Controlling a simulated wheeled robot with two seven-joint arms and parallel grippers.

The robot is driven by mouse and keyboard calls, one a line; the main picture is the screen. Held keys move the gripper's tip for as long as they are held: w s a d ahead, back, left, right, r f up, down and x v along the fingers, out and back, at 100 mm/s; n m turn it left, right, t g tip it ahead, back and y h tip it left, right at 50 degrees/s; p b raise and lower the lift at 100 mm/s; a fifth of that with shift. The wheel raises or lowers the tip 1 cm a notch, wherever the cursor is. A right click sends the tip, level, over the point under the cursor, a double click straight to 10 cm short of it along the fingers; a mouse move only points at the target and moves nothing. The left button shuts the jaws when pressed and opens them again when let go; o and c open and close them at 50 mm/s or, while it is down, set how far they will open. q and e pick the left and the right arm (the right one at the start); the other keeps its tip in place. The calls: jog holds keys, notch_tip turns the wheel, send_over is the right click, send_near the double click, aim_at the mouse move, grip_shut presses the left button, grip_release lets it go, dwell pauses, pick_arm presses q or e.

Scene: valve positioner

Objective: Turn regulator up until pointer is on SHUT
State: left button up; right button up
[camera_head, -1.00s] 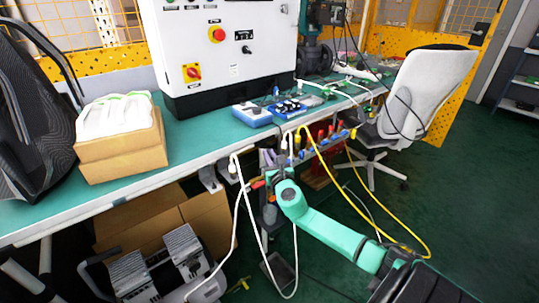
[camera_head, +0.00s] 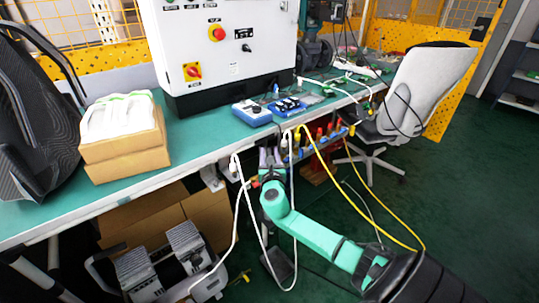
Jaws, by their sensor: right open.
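A white control box (camera_head: 225,62) stands on the green workbench. Its front has a red-and-yellow rotary switch (camera_head: 192,72), a red round knob (camera_head: 216,33) and a small black switch (camera_head: 247,48). I cannot tell which of these, if any, is the regulator; no pointer or SHUT mark is readable. My right arm comes in from the lower right, and its open gripper (camera_head: 268,173) is at the bench's front edge, below and in front of the box, apart from its controls. The fingertips are small and partly lost among cables and tools. My left gripper is not seen.
Blue-and-white devices (camera_head: 252,113) lie on the workbench (camera_head: 190,150). A cardboard box (camera_head: 125,150) and a dark backpack (camera_head: 35,110) are at the left. White and yellow cables (camera_head: 350,195) hang near my right arm. A white office chair (camera_head: 425,90) stands at the right.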

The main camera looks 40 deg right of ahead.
jog(key=shift+s+a, duration=0.3)
jog(key=shift+s, duration=0.05)
jog(key=p+v, duration=0.1)
jog(key=v, duration=0.2)
jog(key=shift+s+a, duration=0.15)
jog(key=shift+s, duration=0.05)
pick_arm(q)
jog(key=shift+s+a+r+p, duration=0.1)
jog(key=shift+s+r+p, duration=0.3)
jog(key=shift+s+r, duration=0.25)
pick_arm(e)
jog(key=v, duration=1)
